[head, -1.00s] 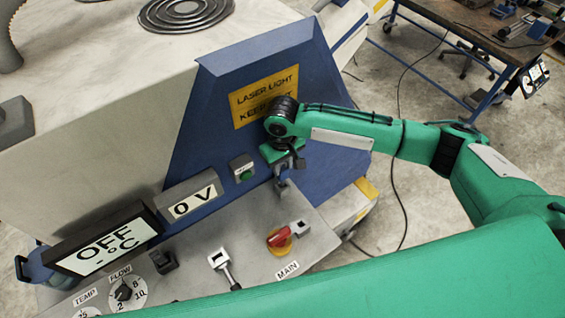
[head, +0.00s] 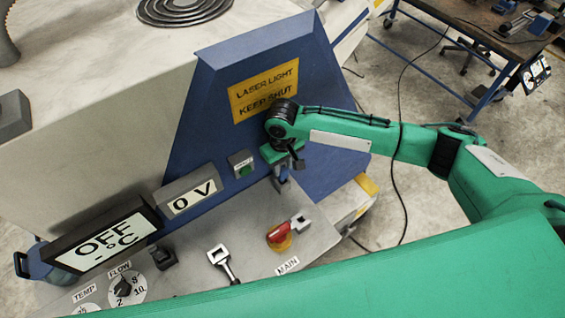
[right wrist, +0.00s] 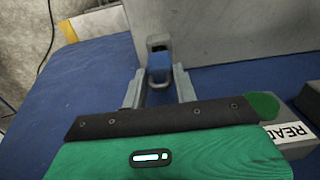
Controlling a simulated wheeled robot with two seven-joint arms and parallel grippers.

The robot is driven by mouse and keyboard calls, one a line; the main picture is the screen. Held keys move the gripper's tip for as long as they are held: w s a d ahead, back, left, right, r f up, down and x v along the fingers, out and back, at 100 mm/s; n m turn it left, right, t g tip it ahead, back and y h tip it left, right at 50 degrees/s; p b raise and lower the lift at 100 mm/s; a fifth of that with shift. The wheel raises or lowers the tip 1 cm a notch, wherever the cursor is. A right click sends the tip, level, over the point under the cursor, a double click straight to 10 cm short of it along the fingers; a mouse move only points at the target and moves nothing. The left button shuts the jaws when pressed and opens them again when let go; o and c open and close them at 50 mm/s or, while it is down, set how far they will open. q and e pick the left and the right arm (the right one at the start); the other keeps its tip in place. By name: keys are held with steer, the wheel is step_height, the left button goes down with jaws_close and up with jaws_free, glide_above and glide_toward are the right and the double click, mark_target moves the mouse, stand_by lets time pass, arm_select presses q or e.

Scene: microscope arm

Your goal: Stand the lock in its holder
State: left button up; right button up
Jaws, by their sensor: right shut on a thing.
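My right gripper (head: 281,184) hangs over the grey control panel, in front of the blue sloped face. The lock is mostly hidden in the head view. My left gripper is out of view.
The red main switch (head: 280,237) stands near the gripper. A yellow warning sign (head: 264,91) is behind my wrist.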

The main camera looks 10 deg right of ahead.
steer(key=shift+f, duration=0.85)
steer(key=o, duration=1.1)
steer(key=shift+o, duration=0.2)
steer(key=shift+r+b, duration=0.4)
steer(key=shift+b, duration=0.05)
step_height(320, 180, up, 13)
steer(key=b, duration=0.3)
steer(key=shift+b, duration=0.35)
steer(key=shift+s+f, duration=0.1)
